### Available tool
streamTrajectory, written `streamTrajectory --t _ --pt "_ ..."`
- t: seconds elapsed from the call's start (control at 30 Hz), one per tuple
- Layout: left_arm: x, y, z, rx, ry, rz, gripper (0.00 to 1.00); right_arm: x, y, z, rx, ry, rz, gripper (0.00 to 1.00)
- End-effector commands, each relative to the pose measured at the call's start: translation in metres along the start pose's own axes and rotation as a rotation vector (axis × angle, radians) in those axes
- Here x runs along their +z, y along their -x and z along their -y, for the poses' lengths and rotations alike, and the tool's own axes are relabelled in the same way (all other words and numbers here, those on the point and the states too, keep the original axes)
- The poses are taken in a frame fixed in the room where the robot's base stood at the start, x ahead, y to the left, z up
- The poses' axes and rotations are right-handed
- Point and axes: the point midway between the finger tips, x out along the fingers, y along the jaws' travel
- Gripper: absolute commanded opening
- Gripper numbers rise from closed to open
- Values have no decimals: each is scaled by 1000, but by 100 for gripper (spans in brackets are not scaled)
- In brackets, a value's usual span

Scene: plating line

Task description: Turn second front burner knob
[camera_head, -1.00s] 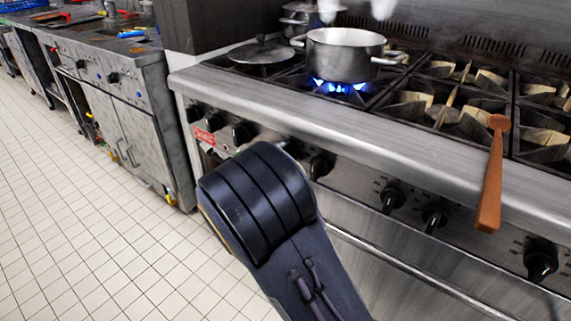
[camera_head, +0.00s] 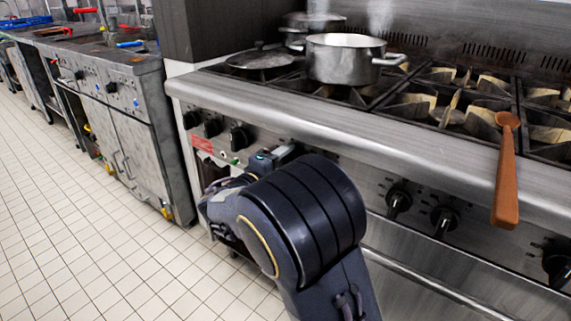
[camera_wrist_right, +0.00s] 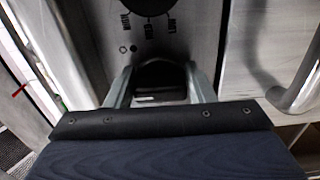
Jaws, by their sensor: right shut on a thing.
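The range's front panel has a row of black burner knobs, with three at the left, including one knob (camera_head: 240,137), and others to the right, including another (camera_head: 398,202). My right gripper (camera_head: 275,156) is at the panel just right of the left three, partly hidden by my wrist. In the right wrist view, the right gripper's fingers (camera_wrist_right: 160,88) are shut on a black knob (camera_wrist_right: 160,72) between them. Another round black knob (camera_wrist_right: 150,5) with markings shows at the top. The exact turn of the held knob is hidden. My left gripper is not in view.
A steaming pot (camera_head: 343,60) stands on the range top, with no flame visible under it. A lidded pan (camera_head: 260,60) is beside it. A wooden spoon (camera_head: 506,180) overhangs the front edge. A metal handle bar (camera_wrist_right: 305,85) is right of my gripper.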

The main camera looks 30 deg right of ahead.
Motion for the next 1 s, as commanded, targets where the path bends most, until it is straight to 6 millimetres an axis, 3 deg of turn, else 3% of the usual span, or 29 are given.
streamTrajectory --t 0.27,0.3,0.43,0.77,1.0 --pt "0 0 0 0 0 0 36 0 0 1 -3 -2 -1 26" --pt "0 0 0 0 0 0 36 0 0 1 -3 -2 -1 51" --pt "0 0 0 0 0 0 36 0 0 1 -2 -1 0 68" --pt "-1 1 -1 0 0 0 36 0 4 0 -1 0 -1 68" --pt "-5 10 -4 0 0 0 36 -1 40 -2 -1 1 -5 68"
